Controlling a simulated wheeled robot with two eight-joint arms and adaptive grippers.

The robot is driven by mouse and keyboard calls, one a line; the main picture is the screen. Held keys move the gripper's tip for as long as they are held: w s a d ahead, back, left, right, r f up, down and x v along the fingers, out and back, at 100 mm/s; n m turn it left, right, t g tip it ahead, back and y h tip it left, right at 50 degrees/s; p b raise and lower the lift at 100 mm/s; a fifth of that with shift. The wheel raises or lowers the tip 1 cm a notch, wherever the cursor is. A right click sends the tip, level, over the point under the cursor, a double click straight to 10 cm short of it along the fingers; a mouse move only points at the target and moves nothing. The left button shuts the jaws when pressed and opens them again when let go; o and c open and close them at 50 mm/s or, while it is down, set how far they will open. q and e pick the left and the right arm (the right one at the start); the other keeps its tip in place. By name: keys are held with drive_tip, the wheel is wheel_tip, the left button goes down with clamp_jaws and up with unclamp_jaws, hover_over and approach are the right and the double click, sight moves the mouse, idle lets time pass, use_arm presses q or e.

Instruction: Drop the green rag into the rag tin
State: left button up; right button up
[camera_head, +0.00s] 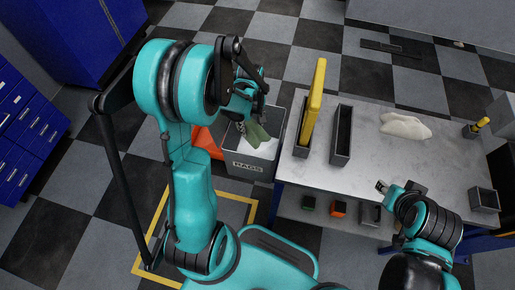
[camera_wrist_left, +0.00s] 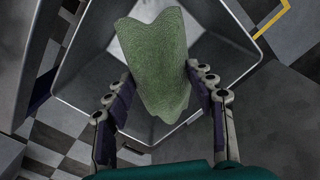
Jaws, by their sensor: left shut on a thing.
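The green rag (camera_head: 257,134) hangs from my left gripper (camera_head: 246,108). In the left wrist view the rag (camera_wrist_left: 155,62) is pinched between the two fingers (camera_wrist_left: 160,92). The rag tin (camera_head: 249,164) is a grey open-topped bin marked RAGS, standing on the floor left of the workbench. The left wrist view looks down into the tin (camera_wrist_left: 78,72), with the rag over its opening and covering part of the inside. Something pale shows inside the tin in the head view. My right gripper (camera_head: 383,187) is over the bench's front, too small to read its fingers.
The workbench (camera_head: 375,170) carries a yellow upright item (camera_head: 313,100) in a narrow holder, a dark slim bin (camera_head: 341,135) and a pale cloth (camera_head: 405,126). Small bins sit on its lower shelf. An orange object (camera_head: 208,140) stands left of the tin. Blue cabinets (camera_head: 85,35) are at left.

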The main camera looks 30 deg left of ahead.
use_arm(q)
drive_tip(key=o, duration=1.2)
drive_tip(key=shift+r, duration=0.15)
wheel_tip(320, 180, up, 12)
drive_tip(key=s+d+r+m+t, duration=0.4)
drive_tip(key=s+d+m+t, duration=0.3)
drive_tip(key=s+d+m, duration=0.3)
drive_tip(key=m, duration=0.3)
drive_tip(key=shift+s+r, duration=0.3)
drive_tip(key=shift+s, duration=0.1)
